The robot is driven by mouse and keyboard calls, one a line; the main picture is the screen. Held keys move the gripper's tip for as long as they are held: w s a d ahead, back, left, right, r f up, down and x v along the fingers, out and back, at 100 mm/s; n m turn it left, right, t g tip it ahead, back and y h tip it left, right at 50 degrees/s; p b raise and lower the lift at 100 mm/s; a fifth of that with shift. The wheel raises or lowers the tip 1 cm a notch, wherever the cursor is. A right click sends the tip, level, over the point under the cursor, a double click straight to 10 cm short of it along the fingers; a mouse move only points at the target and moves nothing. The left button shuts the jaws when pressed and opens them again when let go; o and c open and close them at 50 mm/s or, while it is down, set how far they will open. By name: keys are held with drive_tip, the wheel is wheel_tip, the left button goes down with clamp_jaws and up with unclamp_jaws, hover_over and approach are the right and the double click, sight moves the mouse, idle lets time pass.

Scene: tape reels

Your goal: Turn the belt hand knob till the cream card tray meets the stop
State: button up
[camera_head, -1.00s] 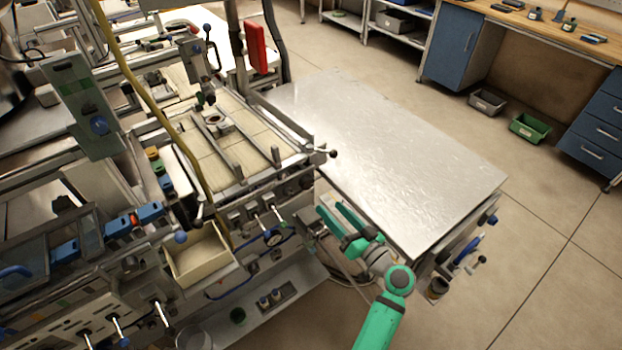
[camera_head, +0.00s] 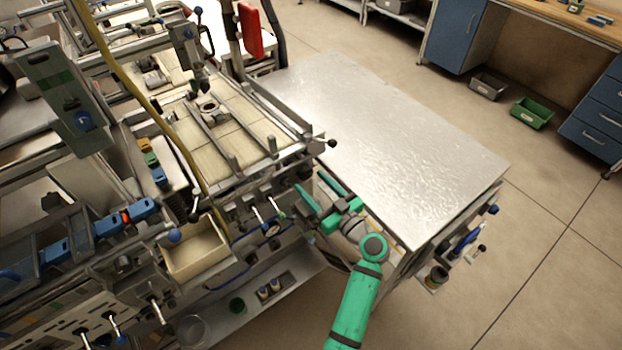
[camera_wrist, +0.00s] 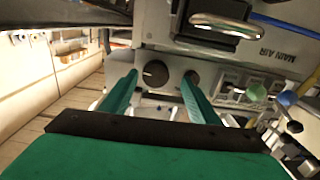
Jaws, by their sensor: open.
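My gripper (camera_head: 312,181) is open, at the right end of the machine's front panel. In the wrist view my gripper (camera_wrist: 158,78) has its two green fingers spread. A round dark knob (camera_wrist: 155,74) with a pale mark shows between them, on the panel ahead. I cannot tell the depth gap, but nothing looks gripped. I cannot tell for sure which is the belt hand knob. A cream open tray (camera_head: 196,256) sits at the machine's front left; whether it is the card tray is unclear. I cannot make out the stop.
A bare metal table (camera_head: 390,140) stands right of the machine, close beside my gripper. Levers with pale handles (camera_head: 258,215) stick out of the panel left of my gripper.

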drive_tip(key=shift+w+a, duration=0.2)
drive_tip(key=shift+w, duration=0.35)
drive_tip(key=shift+w+a, duration=0.15)
drive_tip(key=shift+w, duration=0.6)
drive_tip(key=shift+s+d, duration=0.1)
drive_tip(key=shift+d, duration=0.15)
drive_tip(key=c, duration=0.5)
drive_tip(key=shift+a, duration=0.2)
drive_tip(key=c, duration=0.5)
drive_tip(key=shift+a, duration=0.25)
drive_tip(key=shift+c, duration=0.2)
drive_tip(key=shift+d, duration=0.25)
drive_tip(key=shift+a, duration=0.15)
drive_tip(key=shift+r+m, duration=0.1)
drive_tip(key=shift+m, duration=0.2)
